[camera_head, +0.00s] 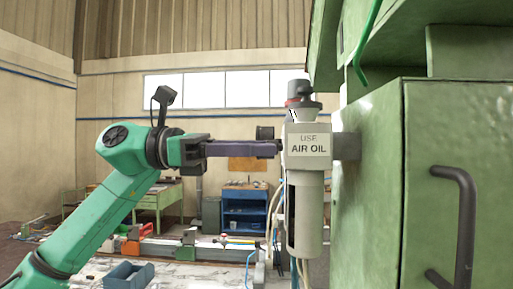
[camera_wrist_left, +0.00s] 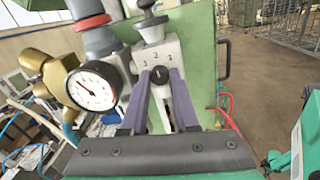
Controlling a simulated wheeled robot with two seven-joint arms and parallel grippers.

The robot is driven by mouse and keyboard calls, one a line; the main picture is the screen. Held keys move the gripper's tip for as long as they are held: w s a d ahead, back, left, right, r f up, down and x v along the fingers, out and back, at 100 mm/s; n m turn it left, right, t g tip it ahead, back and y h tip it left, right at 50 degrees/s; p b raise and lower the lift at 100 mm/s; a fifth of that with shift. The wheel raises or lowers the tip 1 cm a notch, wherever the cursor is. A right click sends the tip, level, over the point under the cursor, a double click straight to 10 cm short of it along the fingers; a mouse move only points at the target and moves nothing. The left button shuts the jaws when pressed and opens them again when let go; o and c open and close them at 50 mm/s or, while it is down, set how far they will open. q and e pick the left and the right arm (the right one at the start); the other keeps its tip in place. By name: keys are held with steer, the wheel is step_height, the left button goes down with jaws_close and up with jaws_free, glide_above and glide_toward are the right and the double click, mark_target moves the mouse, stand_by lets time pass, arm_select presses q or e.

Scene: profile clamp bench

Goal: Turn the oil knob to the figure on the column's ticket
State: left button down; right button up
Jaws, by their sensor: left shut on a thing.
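The grey column (camera_head: 305,210) stands at the green machine's side, with a plate (camera_head: 308,145) lettered "USE AIR OIL"; I see no figure on this plate. The small dark oil knob (camera_wrist_left: 160,75) is on the column's face in the left wrist view, below the figures 1, 2 and 3. I cannot tell where its pointer stands. My left gripper (camera_head: 279,149) reaches it from the left; its purple fingers are shut on the knob's two sides (camera_wrist_left: 160,80). In the head view the fingers hide the knob. My right gripper is not in view.
A round white gauge (camera_wrist_left: 92,88) sits left of the knob, close to my left finger. A black cap (camera_head: 299,88) tops the column. The green machine (camera_head: 372,180), with a dark handle (camera_head: 465,220), fills the right. A blue shelf unit (camera_head: 245,207) stands behind.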

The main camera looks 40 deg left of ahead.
arm_select(q)
steer(key=shift+n, duration=0.3)
steer(key=n, duration=0.9)
steer(key=shift+g, duration=0.3)
stand_by(0.3)
steer(key=c, duration=0.7)
jaws_free()
